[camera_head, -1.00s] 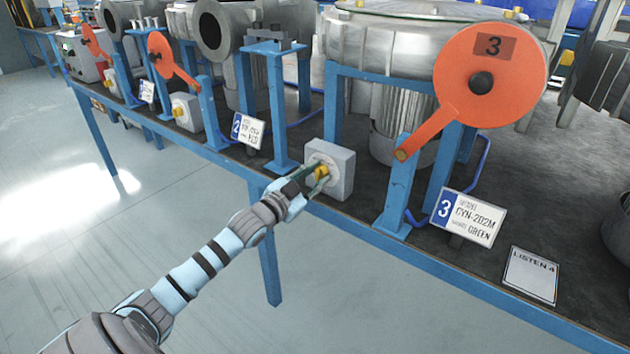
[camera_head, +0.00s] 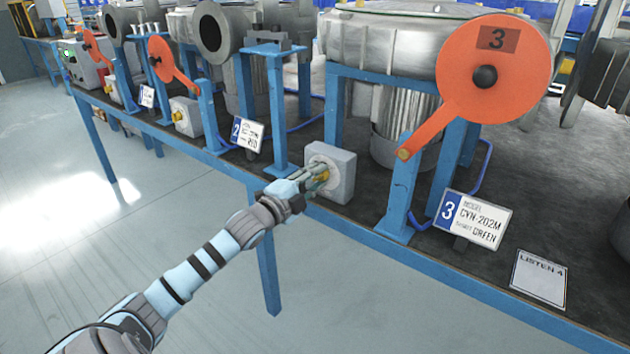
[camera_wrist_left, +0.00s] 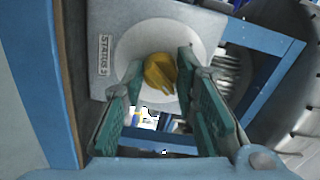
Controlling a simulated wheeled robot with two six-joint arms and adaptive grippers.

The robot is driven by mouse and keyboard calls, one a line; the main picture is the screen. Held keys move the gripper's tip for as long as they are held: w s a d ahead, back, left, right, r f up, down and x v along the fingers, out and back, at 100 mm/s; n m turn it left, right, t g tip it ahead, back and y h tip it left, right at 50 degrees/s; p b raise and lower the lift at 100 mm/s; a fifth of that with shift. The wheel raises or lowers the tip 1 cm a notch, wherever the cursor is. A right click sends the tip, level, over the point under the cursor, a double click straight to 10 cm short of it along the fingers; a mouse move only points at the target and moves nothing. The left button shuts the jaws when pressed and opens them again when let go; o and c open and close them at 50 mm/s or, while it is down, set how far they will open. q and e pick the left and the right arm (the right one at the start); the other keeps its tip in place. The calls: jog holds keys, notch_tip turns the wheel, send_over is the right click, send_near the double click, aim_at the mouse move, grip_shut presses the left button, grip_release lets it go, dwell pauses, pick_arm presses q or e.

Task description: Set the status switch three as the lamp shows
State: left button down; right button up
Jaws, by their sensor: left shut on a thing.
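The status switch three is a grey box (camera_head: 342,165) on the bench's front edge with a yellow knob (camera_head: 323,176) on a pale round plate. In the left wrist view its label reads "STATUS 3" (camera_wrist_left: 104,55), and the yellow knob (camera_wrist_left: 160,72) shows between the two green finger pads. My left gripper (camera_head: 314,178) is shut on the knob, its fingers on either side. A small green light (camera_head: 68,53) shows on a grey box at the far left; I cannot tell if it is the lamp meant. My right gripper is out of view.
The floor (camera_head: 120,260) before the bench is clear.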

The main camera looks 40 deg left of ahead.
pick_arm(q)
jog(key=shift+f+m, duration=0.1)
jog(key=shift+m, duration=0.2)
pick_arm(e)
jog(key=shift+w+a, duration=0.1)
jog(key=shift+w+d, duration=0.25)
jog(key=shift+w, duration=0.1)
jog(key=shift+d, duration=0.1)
pick_arm(q)
jog(key=c, duration=1.3)
grip_release()
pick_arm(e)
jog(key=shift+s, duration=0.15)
